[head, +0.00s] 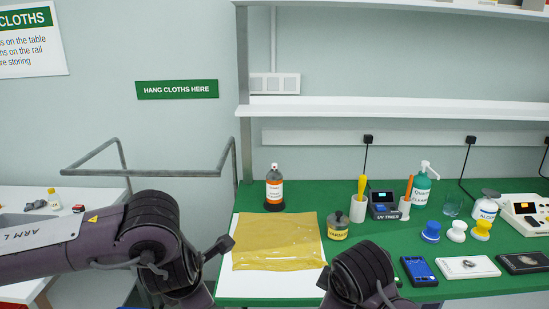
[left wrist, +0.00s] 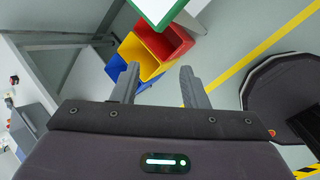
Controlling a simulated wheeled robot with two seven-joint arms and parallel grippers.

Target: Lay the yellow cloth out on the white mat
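The yellow cloth (head: 278,243) lies spread on the white mat (head: 262,287) on the green table. It looks mostly flat with slight creases, and its edges are a little uneven. White mat shows to its left and below it. My left gripper (left wrist: 159,68) is open in the left wrist view, with nothing between its fingers. It is apart from the cloth, near a corner of the green-edged table. In the head view my two arms show at the bottom, but the right gripper is not visible. My right arm hides the area by the mat's lower right corner.
Bottles, phones and devices fill the table's right. A grey rail (head: 150,172) is at left. Red (left wrist: 163,40), yellow (left wrist: 139,55) and blue bins (left wrist: 115,68) stand below.

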